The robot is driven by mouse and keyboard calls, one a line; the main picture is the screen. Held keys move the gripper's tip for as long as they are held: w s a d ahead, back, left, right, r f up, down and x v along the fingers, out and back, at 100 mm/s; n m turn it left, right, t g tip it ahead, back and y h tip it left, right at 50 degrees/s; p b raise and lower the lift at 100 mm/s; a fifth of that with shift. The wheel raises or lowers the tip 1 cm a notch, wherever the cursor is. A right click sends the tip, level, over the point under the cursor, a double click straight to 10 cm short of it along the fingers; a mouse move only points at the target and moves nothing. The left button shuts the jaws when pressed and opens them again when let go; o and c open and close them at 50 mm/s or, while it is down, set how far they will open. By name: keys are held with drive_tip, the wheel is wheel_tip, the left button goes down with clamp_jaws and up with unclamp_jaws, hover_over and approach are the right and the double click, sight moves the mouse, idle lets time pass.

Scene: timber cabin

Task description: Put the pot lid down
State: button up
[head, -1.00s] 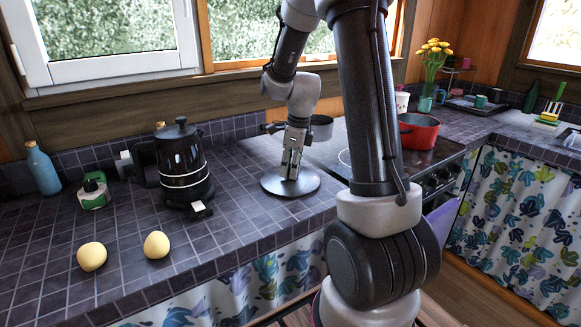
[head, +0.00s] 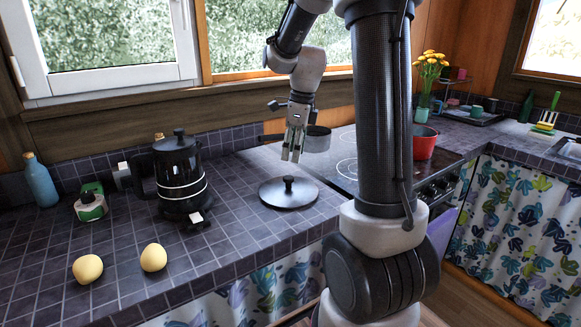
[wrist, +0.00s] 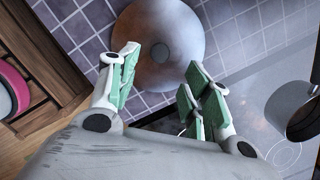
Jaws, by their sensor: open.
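The pot lid (head: 270,195) is a dark round disc with a black knob (head: 289,184). It lies flat, knob up, on the tiled counter left of the stove. My gripper (head: 292,155) is open and empty, above the lid and apart from it. In the wrist view the lid (wrist: 178,30) lies beyond my open fingers (wrist: 158,72), its knob in plain sight between and past the fingertips.
A grey saucepan (head: 317,140) stands behind my gripper near the stove (head: 345,172). A black kettle (head: 180,172) stands left of the lid. Two yellow round fruits (head: 154,257) lie near the counter's front. A red pot (head: 424,143) is right of my arm. Bare tiles (head: 235,215) surround the lid's left side.

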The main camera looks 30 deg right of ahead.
drive_tip(key=s+a+r+n+t+h, duration=0.1)
drive_tip(key=s+a+r+n, duration=0.1)
drive_tip(key=s+r+n, duration=0.35)
drive_tip(key=s+a+r+n+t, duration=0.1)
drive_tip(key=s+a+r+n, duration=0.2)
drive_tip(key=s+n, duration=0.5)
drive_tip(key=s+a+f+n+t, duration=0.1)
drive_tip(key=s+n, duration=0.8)
drive_tip(key=n, duration=0.4)
drive_tip(key=shift+s+f, duration=0.15)
drive_tip(key=shift+f, duration=0.1)
